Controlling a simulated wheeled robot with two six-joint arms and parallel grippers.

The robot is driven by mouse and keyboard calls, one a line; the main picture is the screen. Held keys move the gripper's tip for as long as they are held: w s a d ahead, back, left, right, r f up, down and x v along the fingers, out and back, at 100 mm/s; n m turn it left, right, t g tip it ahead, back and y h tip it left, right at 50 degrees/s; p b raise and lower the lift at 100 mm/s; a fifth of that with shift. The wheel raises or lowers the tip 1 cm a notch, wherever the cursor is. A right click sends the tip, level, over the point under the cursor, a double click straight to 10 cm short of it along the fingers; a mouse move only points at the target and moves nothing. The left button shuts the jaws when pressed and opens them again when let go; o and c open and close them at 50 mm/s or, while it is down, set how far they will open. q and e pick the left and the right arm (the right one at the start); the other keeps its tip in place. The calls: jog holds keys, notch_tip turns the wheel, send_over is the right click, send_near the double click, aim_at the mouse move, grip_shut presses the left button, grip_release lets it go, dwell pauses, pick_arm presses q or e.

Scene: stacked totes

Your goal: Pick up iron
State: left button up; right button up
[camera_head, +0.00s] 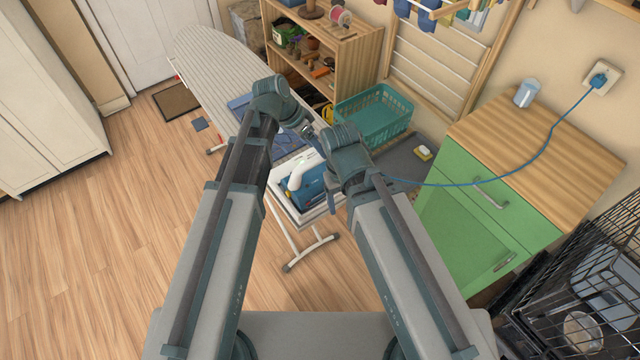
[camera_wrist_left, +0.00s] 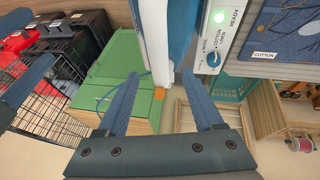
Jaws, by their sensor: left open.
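The iron, blue with a white handle (camera_head: 297,174), is at the near end of the ironing board, partly hidden behind my right arm. In the left wrist view a white and blue body, apparently the iron (camera_wrist_left: 155,35), rises at the top centre beside a white panel marked READY, COTTON, LINEN and WOOL. My left gripper (camera_wrist_left: 160,76) is open, its two blue fingers apart below the white part. No grip on it shows. In the head view the left gripper (camera_head: 308,131) is small and mostly hidden by its wrist, over the board. My right gripper is hidden behind its own wrist.
The striped ironing board (camera_head: 205,55) carries folded denim. A green basket (camera_head: 375,118) and wooden shelf (camera_head: 352,48) stand behind it. A green cabinet (camera_head: 465,215) is at right, with a blue cord running to a wall socket (camera_head: 600,78). A wire crate (camera_head: 600,270) stands lower right. Left floor is clear.

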aim_at(319, 155)
pick_arm(q)
jog(key=b+x, duration=0.5)
jog(key=shift+s+a+f, duration=0.15)
jog(key=shift+f, duration=0.2)
jog(key=shift+r, duration=0.1)
jog(key=shift+c, duration=0.3)
grip_shut()
dwell(1.0)
